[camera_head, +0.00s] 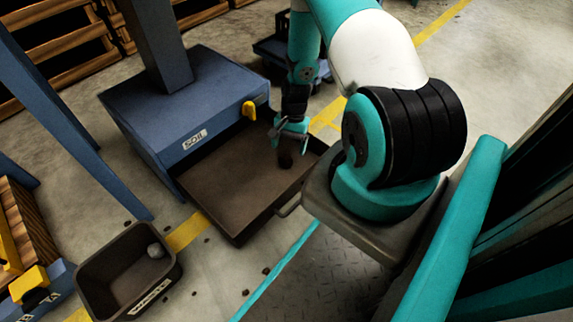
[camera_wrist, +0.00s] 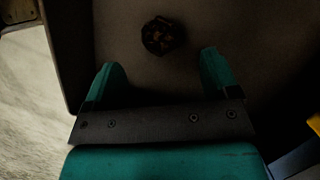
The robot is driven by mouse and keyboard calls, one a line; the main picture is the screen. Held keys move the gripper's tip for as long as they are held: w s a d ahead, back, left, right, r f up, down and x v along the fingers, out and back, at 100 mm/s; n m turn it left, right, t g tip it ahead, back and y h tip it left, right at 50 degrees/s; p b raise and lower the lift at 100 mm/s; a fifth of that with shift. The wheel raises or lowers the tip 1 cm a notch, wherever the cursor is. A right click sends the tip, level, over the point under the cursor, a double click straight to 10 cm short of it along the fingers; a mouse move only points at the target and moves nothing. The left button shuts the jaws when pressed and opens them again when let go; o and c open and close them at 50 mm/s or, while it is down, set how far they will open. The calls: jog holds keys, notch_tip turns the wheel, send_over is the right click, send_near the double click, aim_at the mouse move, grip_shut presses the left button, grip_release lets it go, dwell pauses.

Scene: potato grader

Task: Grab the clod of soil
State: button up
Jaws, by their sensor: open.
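The clod of soil (camera_wrist: 163,36) is a dark brown, rough lump. In the wrist view it lies on the tray floor, just beyond my fingertips and between their lines. In the head view the clod (camera_head: 285,160) shows as a dark lump just below my gripper (camera_head: 290,138), inside the brown tray (camera_head: 228,226) that sticks out of the blue soil unit. My gripper (camera_wrist: 160,75) is open, with its two teal fingers apart and nothing between them. I cannot tell how high the fingers are above the tray floor.
The blue unit (camera_head: 168,98) labelled SOIL, with a yellow knob (camera_head: 249,110), stands behind the tray. The tray's walls are close to my gripper. A dark bin (camera_head: 92,283) with a grey lump (camera_head: 155,251) stands at lower left. Small crumbs lie on the floor.

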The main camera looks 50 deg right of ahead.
aim_at(286, 157)
jog(key=b+x, duration=0.4)
jog(key=x, duration=0.1)
jog(key=shift+w+a+f, duration=0.1)
jog(key=shift+a, duration=0.15)
jog(key=c, duration=1)
